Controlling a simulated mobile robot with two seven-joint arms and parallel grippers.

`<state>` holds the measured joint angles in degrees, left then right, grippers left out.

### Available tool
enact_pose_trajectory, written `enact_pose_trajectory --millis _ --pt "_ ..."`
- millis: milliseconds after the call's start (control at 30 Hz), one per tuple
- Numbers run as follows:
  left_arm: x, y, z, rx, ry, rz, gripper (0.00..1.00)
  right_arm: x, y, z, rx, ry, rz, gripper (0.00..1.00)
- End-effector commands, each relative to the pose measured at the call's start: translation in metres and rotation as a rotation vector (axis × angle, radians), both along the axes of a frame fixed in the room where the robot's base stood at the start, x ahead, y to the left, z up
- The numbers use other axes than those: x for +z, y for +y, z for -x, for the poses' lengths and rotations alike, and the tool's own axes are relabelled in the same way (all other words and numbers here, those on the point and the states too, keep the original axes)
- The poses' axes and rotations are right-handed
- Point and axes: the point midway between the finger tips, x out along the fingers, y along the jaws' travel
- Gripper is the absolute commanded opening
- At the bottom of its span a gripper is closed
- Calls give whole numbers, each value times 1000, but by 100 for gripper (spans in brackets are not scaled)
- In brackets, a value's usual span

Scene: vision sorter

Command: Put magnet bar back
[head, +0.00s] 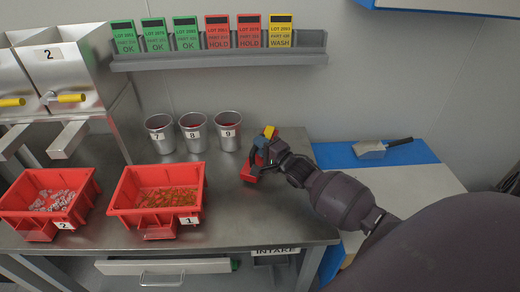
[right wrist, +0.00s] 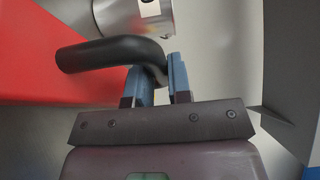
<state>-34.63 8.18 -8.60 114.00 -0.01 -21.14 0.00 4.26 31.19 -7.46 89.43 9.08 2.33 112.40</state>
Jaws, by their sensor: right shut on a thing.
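My right gripper (head: 262,150) is above the steel table near its back right, to the right of the cups. In the right wrist view its two blue fingers (right wrist: 160,85) are shut on a bent black handle (right wrist: 100,55), which I take to be the magnet bar's. A red part (head: 249,173) shows just below the gripper in the head view. A large red surface (right wrist: 40,85) lies beside the handle in the wrist view; I cannot tell how they join. My left gripper is not in view.
Metal cups 7 (head: 160,133), 8 (head: 193,131) and 9 (head: 228,130) stand at the back. Red bins 2 (head: 48,204) and 1 (head: 157,200) stand left. A card rack (head: 220,60) hangs on the wall. A scoop (head: 370,150) lies on the blue surface at right. The table's front right is clear.

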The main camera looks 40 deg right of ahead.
Motion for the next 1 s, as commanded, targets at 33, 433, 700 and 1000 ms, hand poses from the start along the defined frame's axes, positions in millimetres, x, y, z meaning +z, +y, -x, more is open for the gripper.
enact_pose_trajectory --millis 33,433,700,1000 --pt "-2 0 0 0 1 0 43 -6 0 -1 1 -3 1 0" --pt "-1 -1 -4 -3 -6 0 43 -12 0 -1 2 -5 1 0" --pt "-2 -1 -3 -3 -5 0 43 -15 0 0 1 -1 0 44" --pt "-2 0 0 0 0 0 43 -12 0 0 1 -1 1 44"
